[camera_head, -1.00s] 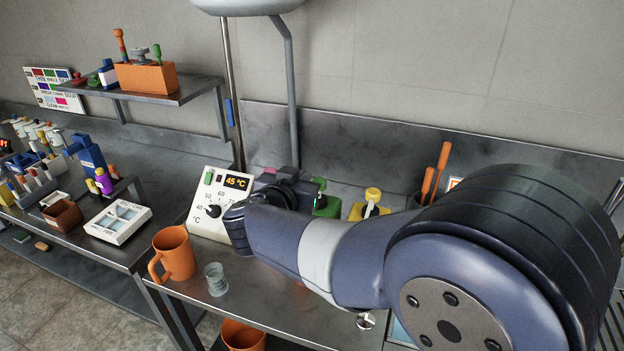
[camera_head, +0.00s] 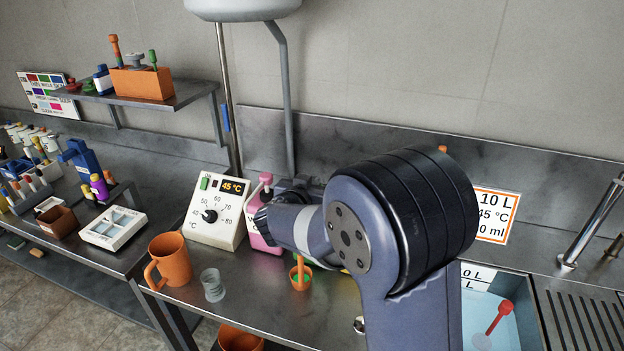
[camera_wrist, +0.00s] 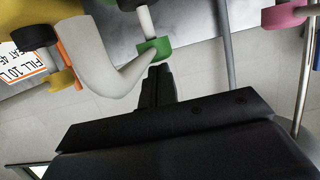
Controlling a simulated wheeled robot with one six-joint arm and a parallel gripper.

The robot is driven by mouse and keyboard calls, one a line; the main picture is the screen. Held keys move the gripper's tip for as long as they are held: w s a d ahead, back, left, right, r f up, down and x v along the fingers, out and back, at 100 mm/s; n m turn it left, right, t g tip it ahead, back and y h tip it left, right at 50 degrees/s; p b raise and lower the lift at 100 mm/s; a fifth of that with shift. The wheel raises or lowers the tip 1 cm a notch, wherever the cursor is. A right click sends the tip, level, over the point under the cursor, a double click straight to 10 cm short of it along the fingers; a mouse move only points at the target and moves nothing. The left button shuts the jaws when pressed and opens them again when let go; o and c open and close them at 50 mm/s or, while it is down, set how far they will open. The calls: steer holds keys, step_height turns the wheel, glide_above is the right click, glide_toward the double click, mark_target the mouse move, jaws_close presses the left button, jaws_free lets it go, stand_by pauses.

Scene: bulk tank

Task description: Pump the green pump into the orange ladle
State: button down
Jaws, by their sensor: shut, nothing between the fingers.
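The orange ladle (camera_head: 301,282) stands on the bench in front of the bottles, its handle upright. Green shows inside its cup. The green pump is almost wholly hidden behind my arm in the head view. In the wrist view, its green head (camera_wrist: 153,50) sits on a white stem, with a pale curved tube (camera_wrist: 95,60) reaching from beside it. My gripper (camera_wrist: 158,70) is shut and empty, its tips right at the green head; I cannot tell whether they touch. In the head view my fingertips are hidden behind my arm.
A pink pump bottle (camera_head: 264,222) stands left of my wrist, beside the temperature box (camera_head: 217,210). An orange jug (camera_head: 170,259) and a clear cup (camera_head: 212,285) stand at front left. A basin (camera_head: 505,325) with a red-handled ladle lies at right. A yellow pump (camera_wrist: 60,80) shows in the wrist view.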

step_height(320, 180, down, 3)
steer(key=shift+r+b, duration=0.15)
steer(key=shift+b, duration=0.25)
